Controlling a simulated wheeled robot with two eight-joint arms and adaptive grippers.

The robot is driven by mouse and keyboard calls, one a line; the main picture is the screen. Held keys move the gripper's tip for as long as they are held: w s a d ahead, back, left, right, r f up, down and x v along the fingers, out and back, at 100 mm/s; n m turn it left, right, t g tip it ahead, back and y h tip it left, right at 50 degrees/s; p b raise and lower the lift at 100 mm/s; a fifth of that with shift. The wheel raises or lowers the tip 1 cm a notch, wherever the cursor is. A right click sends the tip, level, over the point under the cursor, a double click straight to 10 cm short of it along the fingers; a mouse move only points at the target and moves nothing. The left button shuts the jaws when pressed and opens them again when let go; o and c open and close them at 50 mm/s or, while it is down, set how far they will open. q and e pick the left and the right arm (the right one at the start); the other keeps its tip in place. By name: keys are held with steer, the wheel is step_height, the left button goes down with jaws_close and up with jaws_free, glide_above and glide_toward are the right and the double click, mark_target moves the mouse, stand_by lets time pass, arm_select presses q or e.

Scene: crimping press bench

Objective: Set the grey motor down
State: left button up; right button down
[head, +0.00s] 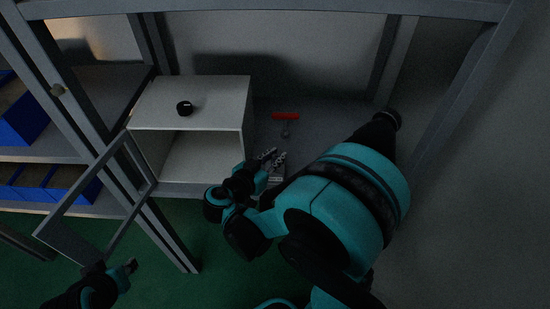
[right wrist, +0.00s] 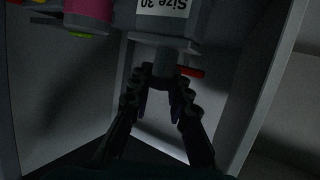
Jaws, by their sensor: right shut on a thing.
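My right gripper (right wrist: 165,88) is shut on the grey motor (right wrist: 165,62), which shows in the right wrist view as a short grey cylinder between the fingertips. Just above it in that picture is a grey surface with an upside-down white "Size 30" label (right wrist: 163,6); I cannot tell whether they touch. In the head view the right gripper (head: 272,160) is right of the white box, and the motor is hard to make out there. My left gripper (head: 129,267) is low at the left, away from the bench; its jaws are too small and dark to judge.
An open-fronted white box (head: 215,95) stands on the bench with a black ring (head: 184,108) on top. A red-handled tool (head: 285,116) lies behind my right gripper. Blue bins (head: 70,185) fill the left shelves. A pink cylinder (right wrist: 88,12) shows in the right wrist view.

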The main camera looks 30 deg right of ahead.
steer(key=c, duration=1.9)
jaws_free()
steer(key=shift+f, duration=0.15)
steer(key=o, duration=0.5)
steer(key=shift+c, duration=0.2)
